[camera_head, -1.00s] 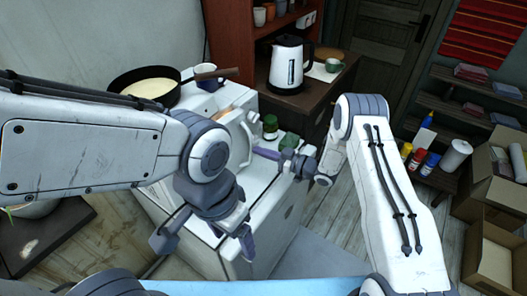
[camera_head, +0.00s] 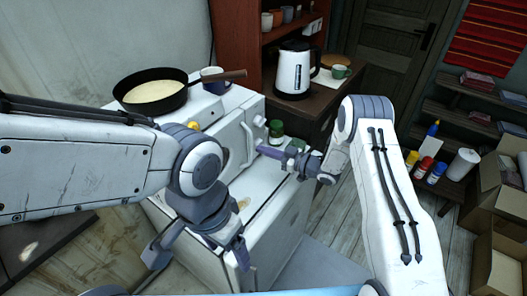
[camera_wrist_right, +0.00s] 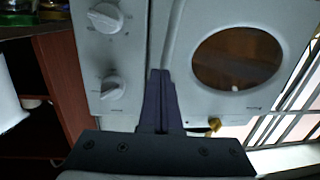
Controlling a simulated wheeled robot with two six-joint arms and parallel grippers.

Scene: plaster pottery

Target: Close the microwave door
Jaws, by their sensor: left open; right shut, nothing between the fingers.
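The white microwave (camera_head: 222,119) stands on a white counter, its door (camera_head: 225,143) facing the lower right with an upright handle (camera_head: 249,142). In the right wrist view the door (camera_wrist_right: 285,25), with its dark oval window (camera_wrist_right: 238,58), lies beside the knob panel (camera_wrist_right: 110,60). It looks flush or nearly so; a small gap cannot be ruled out. My right gripper (camera_head: 263,151) is shut and empty, its fingertips (camera_wrist_right: 158,75) close to the handle; contact is unclear. My left gripper (camera_head: 202,262) is open and empty, low in front of the counter. My left arm hides part of the microwave.
A kettle (camera_head: 293,70) and a green cup (camera_head: 341,72) stand on the brown cabinet behind. A green jar (camera_head: 276,130) is near my right gripper. Boxes (camera_head: 498,190) stand at the far right.

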